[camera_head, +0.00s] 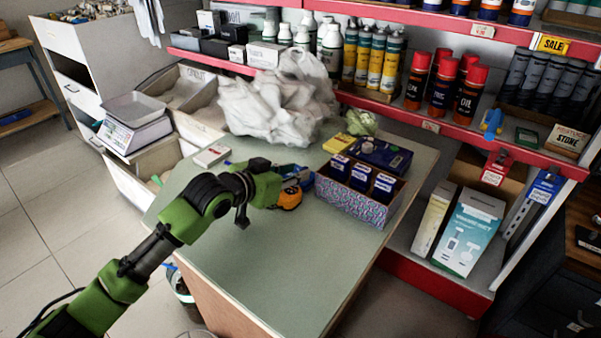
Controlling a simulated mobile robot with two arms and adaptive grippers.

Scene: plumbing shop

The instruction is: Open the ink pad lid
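My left arm reaches in from the lower left over the green-topped counter (270,265). Its gripper (243,214) is above the counter's left-middle part, and a dark finger points down. I cannot make out a gap between its fingers or anything held. A flat dark blue case (382,154) lies at the back right of the counter, behind a patterned box. It looks shut and may be the ink pad, but I cannot tell for sure. The gripper is well to the left of it and apart from it. My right gripper is not in view.
A patterned box (350,203) with dark blue packs stands on the counter's right side. An orange tool (290,198) lies beside my arm. Crumpled plastic bags (275,110) fill the back. A red-edged shelf (480,140) borders the right. The counter's front is clear.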

